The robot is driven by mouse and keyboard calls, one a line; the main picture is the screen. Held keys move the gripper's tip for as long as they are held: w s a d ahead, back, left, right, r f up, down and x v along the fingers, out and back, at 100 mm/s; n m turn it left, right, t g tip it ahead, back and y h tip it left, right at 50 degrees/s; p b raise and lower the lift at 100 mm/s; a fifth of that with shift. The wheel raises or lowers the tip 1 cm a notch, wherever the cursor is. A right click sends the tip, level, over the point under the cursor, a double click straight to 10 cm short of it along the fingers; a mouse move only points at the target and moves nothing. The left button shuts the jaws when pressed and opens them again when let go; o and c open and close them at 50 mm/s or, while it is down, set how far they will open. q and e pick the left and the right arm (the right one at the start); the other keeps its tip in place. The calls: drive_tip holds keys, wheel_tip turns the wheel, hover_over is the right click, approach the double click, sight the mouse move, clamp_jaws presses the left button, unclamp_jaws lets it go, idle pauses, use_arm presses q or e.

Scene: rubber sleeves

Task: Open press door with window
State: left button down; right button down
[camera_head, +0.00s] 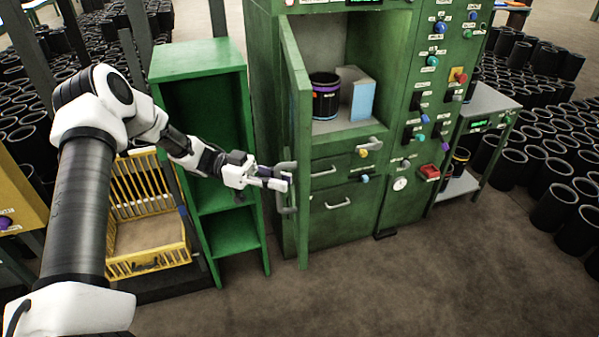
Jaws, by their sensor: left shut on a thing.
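The green press (353,228) stands in the middle of the head view. Its door (297,110) is swung out at the left side of the chamber and shows nearly edge-on, so its window cannot be made out. The chamber is exposed, with a black sleeve with a purple and orange band (325,98) and a light blue block (362,98) inside. My left gripper (280,181) is at the grey door handle (287,207) and is shut on it. The fingers partly hide the handle. My right gripper is not in view.
A green open shelf (204,60) stands close left of the door, behind my left arm. A yellow crate (150,262) is farther left. A small side table (485,100) and many black sleeves (560,205) are at right. The floor in front is clear.

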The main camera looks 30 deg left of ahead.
use_arm(q)
drive_tip(key=shift+s+a+r, duration=0.1)
drive_tip(key=shift+s+a, duration=0.2)
drive_tip(key=shift+a, duration=0.25)
drive_tip(key=c, duration=1.1)
unclamp_jaws()
drive_tip(key=shift+c, duration=0.2)
drive_tip(key=s+a, duration=0.2)
drive_tip(key=a, duration=0.9)
drive_tip(key=shift+a, duration=0.35)
drive_tip(key=shift+s, duration=0.1)
